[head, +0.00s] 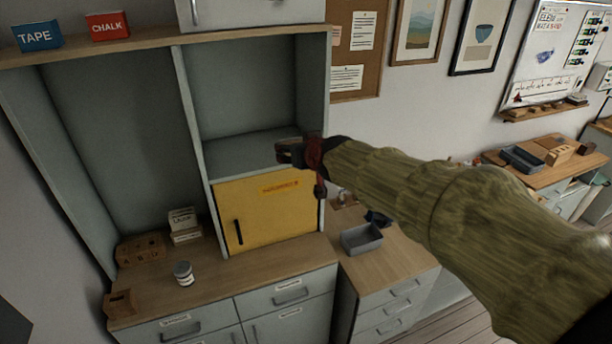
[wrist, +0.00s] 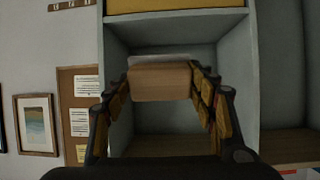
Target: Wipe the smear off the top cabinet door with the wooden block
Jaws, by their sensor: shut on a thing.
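My gripper (head: 292,153) is in front of the open cubby above the yellow door. In the wrist view my gripper (wrist: 163,95) is shut on the wooden block (wrist: 160,82), a pale wood piece with a whitish strip along one edge. The top cabinet door (head: 255,10) is light grey with a handle, cut off by the head view's upper edge. No smear can be made out on its visible part. My gripper is below this door and apart from it.
The yellow door (head: 268,212) is closed below the cubby (head: 245,95). The blue TAPE box (head: 37,36) and red CHALK box (head: 108,26) stand on the shelf at left. A jar (head: 184,273) stands on the counter, and a grey tray (head: 362,239) lies right of it.

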